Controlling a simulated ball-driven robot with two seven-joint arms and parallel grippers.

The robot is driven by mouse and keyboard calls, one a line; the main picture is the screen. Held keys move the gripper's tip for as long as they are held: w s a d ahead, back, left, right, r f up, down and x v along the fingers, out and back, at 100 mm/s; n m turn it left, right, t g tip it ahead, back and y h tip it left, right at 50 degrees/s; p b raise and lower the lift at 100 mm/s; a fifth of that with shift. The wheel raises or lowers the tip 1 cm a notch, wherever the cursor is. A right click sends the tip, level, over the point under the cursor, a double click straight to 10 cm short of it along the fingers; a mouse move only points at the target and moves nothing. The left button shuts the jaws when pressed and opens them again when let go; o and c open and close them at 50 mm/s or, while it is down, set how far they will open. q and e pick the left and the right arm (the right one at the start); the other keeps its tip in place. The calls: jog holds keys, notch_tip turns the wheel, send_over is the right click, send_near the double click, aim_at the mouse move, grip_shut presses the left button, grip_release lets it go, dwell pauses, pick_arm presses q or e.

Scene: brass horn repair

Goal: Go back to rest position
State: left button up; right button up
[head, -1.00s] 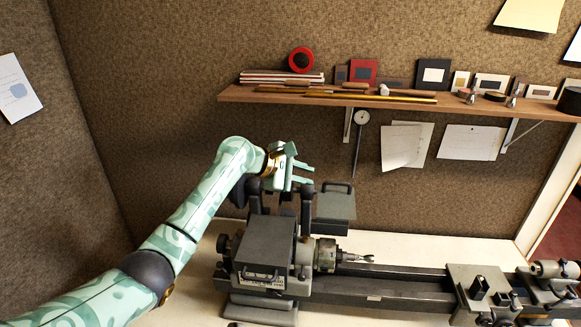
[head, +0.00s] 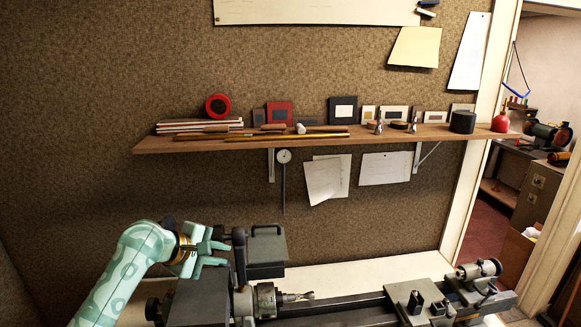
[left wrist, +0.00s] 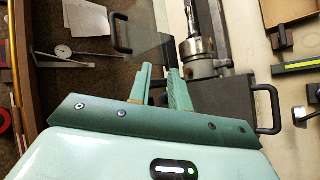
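My left gripper (head: 224,253) is mint green and hangs over the left end of a grey lathe (head: 265,300), near its guard handle. In the left wrist view its two fingers (left wrist: 159,72) stand apart with nothing between them. The lathe's chuck with a drill bit (left wrist: 192,28) shows just beyond the fingers, and a clear guard plate (left wrist: 137,32) lies to their left. I cannot tell how much room lies between the fingers and the lathe. My right gripper is in neither view.
A wooden shelf (head: 350,141) with books, tools and small frames runs along the brown wall above the lathe. A dial gauge (head: 284,157) hangs below it. A doorway to another room (head: 500,205) opens at the right. The space between arm and shelf is clear.

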pick_arm(q)
jog(key=s+f+m+y, duration=0.5)
jog(key=s+f+m, duration=0.5)
jog(key=s+f, duration=0.45)
jog(key=s+a+r+m+y, duration=0.1)
jog(key=s+a+m+y, duration=0.15)
jog(key=s, duration=0.35)
jog(key=s+a+r+m+g+y, duration=0.1)
jog(key=s+a+m+y, duration=0.1)
jog(key=s+a+m, duration=0.35)
jog(key=s+a+r+m+y, duration=0.1)
jog(key=s+m+y, duration=0.1)
jog(key=s, duration=0.6)
jog(key=s+d+f+g+h+b, duration=0.2)
jog(key=f+b, duration=0.7)
jog(key=f, duration=1.4)
jog(key=s+d+f+g+h+b, duration=0.2)
jog(key=f+b, duration=0.6)
jog(key=f, duration=1.4)
jog(key=s+f+n+g+b, duration=0.1)
jog(key=s+f+n+b, duration=0.1)
jog(key=s+f+b, duration=0.4)
jog(key=s+f+n+g+b, duration=0.1)
jog(key=s+f+b, duration=0.6)
jog(key=s+f, duration=0.7)
notch_tip(320, 180, down, 8)
jog(key=shift+d+n+h, duration=0.2)
jog(key=shift+n+h, duration=0.2)
jog(key=shift+h, duration=0.05)
